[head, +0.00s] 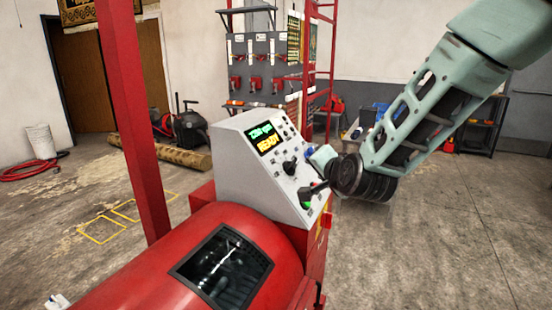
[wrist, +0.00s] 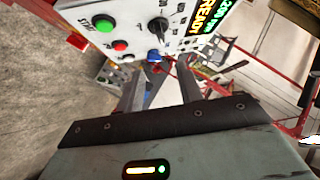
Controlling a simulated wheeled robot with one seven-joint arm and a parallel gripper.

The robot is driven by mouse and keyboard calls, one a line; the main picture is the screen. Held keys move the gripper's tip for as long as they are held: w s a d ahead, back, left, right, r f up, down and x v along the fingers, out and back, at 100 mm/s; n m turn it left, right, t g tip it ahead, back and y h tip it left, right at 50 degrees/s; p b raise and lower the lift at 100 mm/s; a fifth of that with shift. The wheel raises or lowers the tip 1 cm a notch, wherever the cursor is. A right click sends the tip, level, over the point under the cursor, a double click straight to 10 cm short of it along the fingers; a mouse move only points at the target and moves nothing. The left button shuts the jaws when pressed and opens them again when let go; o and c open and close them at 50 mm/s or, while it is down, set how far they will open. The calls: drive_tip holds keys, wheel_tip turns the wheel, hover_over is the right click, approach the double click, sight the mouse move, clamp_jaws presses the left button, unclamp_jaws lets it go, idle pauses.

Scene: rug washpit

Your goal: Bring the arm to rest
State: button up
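My arm reaches in from the upper right in the head view, and my gripper (head: 322,158) is beside the right edge of a grey control panel (head: 233,165). In the wrist view my gripper (wrist: 162,74) has its two fingers apart, with nothing held between them. The panel shows past the fingertips, with a black knob (wrist: 157,27), a blue knob (wrist: 154,55), a red button (wrist: 120,45) and a green button (wrist: 103,22). Contact between fingers and panel cannot be told.
The panel's display (head: 266,138) reads READY. A red drum machine (head: 150,270) with a dark window and a red post (head: 133,120) stand at the left. A rolled rug (head: 165,153) lies behind. Open concrete floor (head: 440,235) lies at the right.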

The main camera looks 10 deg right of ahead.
drive_tip(key=s+a+f+n+g+y, duration=0.2)
drive_tip(key=s+a+n+g, duration=0.3)
drive_tip(key=s, duration=0.3)
drive_tip(key=s+a+f+n+g+y, duration=0.1)
drive_tip(key=s+a+f+n+g, duration=0.15)
drive_tip(key=s+a+n, duration=0.5)
drive_tip(key=s+d+n+g+h, duration=0.1)
drive_tip(key=s+d+n+g, duration=0.1)
drive_tip(key=s, duration=0.8)
drive_tip(key=s+d+f+n+g+h, duration=0.1)
drive_tip(key=s+d+n+g+h, duration=0.1)
drive_tip(key=s, duration=0.9)
drive_tip(key=shift+d+f+n+g, duration=0.3)
drive_tip(key=shift+d+n+g, duration=0.4)
drive_tip(key=shift+g, duration=0.55)
